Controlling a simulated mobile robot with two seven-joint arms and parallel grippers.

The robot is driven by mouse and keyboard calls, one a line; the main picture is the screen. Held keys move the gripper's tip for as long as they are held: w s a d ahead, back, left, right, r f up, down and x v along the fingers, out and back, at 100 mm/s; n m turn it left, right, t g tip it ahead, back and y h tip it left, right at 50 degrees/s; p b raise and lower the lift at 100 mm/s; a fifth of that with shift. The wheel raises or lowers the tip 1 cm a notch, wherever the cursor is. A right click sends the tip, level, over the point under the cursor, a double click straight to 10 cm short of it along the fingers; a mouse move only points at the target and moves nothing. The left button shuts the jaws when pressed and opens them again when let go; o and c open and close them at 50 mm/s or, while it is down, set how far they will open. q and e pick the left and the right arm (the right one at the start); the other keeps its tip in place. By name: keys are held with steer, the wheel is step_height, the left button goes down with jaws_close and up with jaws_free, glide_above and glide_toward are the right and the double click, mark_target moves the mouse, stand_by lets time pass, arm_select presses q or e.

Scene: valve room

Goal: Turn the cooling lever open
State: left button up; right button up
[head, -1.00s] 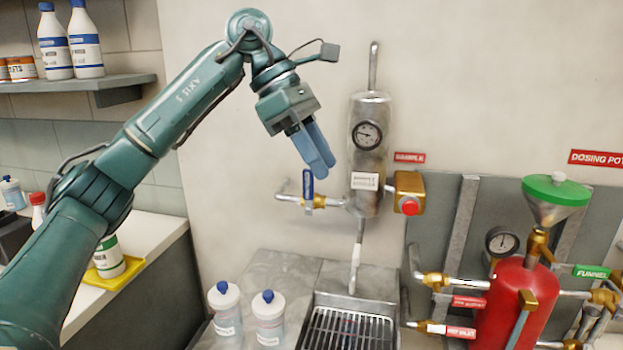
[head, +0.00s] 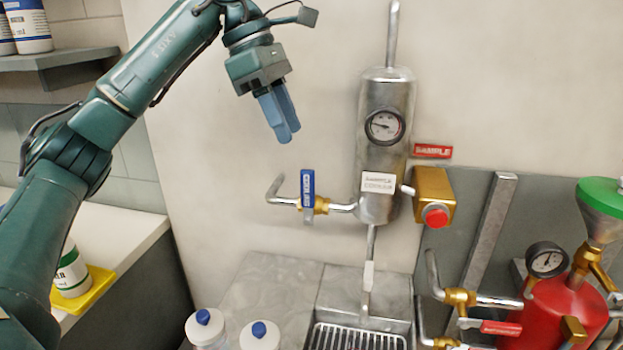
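The cooling lever (head: 308,187) is a blue, labelled handle standing upright on a small brass valve (head: 320,205). The valve sits on a pipe at the left of the silver sample cooler (head: 385,140). My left gripper (head: 284,138) hangs above and slightly left of the lever, pointing down, apart from it. Its two blue fingers look close together, and nothing shows between them; whether they are fully shut is unclear. My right gripper is out of the picture.
A brass block with a red button (head: 434,216) is right of the cooler. Below are a drain grate (head: 355,338) and two white bottles (head: 204,328). A red pot (head: 560,310) with a green funnel (head: 604,205) stands at right. The wall around the lever is clear.

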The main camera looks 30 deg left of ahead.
mark_target(306, 170)
arm_select(q)
steer(key=x, duration=1.1)
steer(key=shift+c, duration=0.4)
steer(key=shift+r, duration=0.1)
jaws_close()
